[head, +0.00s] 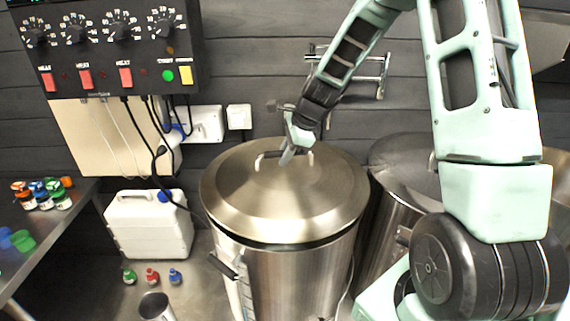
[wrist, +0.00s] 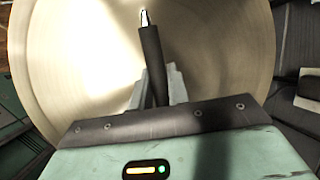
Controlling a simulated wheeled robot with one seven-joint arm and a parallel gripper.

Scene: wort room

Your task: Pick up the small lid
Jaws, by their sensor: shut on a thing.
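The lid (head: 285,205) is a round, brushed-metal disc with a bar handle (head: 268,155) on top. It lies over the tall steel pot (head: 290,275) in the middle, and a dark gap shows under its front rim. My gripper (head: 291,156) reaches down from above and is shut on the handle. In the wrist view the lid (wrist: 85,60) fills most of the picture, and the dark handle (wrist: 152,60) runs up between my gripper's fingers (wrist: 156,88). The fingertips are partly hidden by the handle.
A second steel vessel (head: 390,205) stands close on the right. A control panel (head: 105,50) with knobs and switches hangs at upper left above hanging cables. A white canister (head: 148,228), small bottles (head: 152,276) and a metal cup (head: 154,306) stand left of the pot.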

